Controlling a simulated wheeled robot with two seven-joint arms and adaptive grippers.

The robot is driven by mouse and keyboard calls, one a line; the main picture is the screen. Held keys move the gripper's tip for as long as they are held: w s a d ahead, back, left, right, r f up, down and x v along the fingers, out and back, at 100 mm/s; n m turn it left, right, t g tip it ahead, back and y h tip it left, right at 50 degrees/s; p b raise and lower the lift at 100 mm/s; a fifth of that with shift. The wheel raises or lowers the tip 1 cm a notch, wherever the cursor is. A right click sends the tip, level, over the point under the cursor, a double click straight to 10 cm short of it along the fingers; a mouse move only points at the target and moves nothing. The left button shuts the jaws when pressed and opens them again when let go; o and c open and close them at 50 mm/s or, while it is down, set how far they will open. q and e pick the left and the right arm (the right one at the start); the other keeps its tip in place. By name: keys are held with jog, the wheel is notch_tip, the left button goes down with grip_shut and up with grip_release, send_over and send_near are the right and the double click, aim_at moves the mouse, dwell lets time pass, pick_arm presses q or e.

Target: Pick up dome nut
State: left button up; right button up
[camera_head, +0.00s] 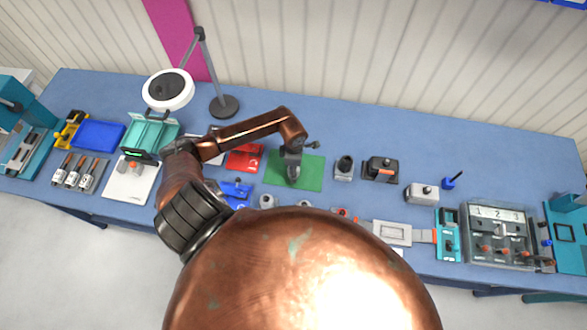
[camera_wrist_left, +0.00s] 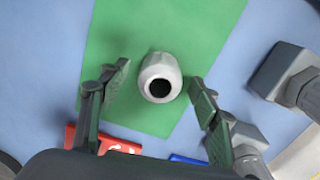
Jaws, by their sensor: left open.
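A light grey, rounded nut with a dark round hole (camera_wrist_left: 160,77), which looks like the dome nut, sits on the green mat (camera_wrist_left: 215,22) in the left wrist view. My left gripper (camera_wrist_left: 158,80) is open, with one finger on each side of the nut and a visible gap on both sides. In the head view my left gripper (camera_head: 293,176) points down over the green mat (camera_head: 314,172); the nut is mostly hidden there by the gripper. My right gripper is not in view.
Grey fittings (camera_wrist_left: 290,75) lie right of the mat. A red tray (camera_head: 245,158) and blue parts (camera_head: 237,190) lie left of it. A dark cylindrical part (camera_head: 343,168) stands just right. A lamp (camera_head: 222,105) stands behind. The blue table (camera_head: 400,125) is clear behind the mat.

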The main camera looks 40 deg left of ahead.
pick_arm(q)
jog(key=shift+f, duration=0.25)
jog(key=shift+c, duration=0.7)
jog(key=c, duration=1)
